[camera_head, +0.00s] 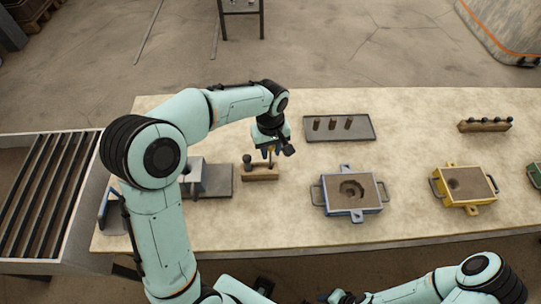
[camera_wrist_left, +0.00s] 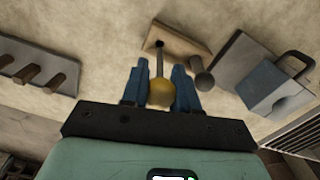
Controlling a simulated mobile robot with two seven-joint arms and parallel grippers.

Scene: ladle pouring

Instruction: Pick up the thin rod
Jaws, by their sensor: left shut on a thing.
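The thin rod is a slim grey shaft with a round yellow knob (camera_wrist_left: 160,94) in the left wrist view. My left gripper (camera_wrist_left: 160,88) is shut on it, with a blue finger on each side of the knob. The shaft runs toward a hole in the wooden holder (camera_wrist_left: 184,43); I cannot tell whether its tip is still in the hole. In the head view, my left gripper (camera_head: 269,152) points down just above the holder (camera_head: 262,174). A second tool with a dark knob (camera_wrist_left: 203,80) stands in the holder beside the rod. My right gripper is out of view.
A grey tray with several short pegs (camera_head: 339,127) lies right of the holder. A blue-framed sand mould (camera_head: 345,207) and a yellow-framed one (camera_head: 466,198) stand farther right. A grey block (camera_head: 193,178) on a plate is left. Bare tabletop lies between.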

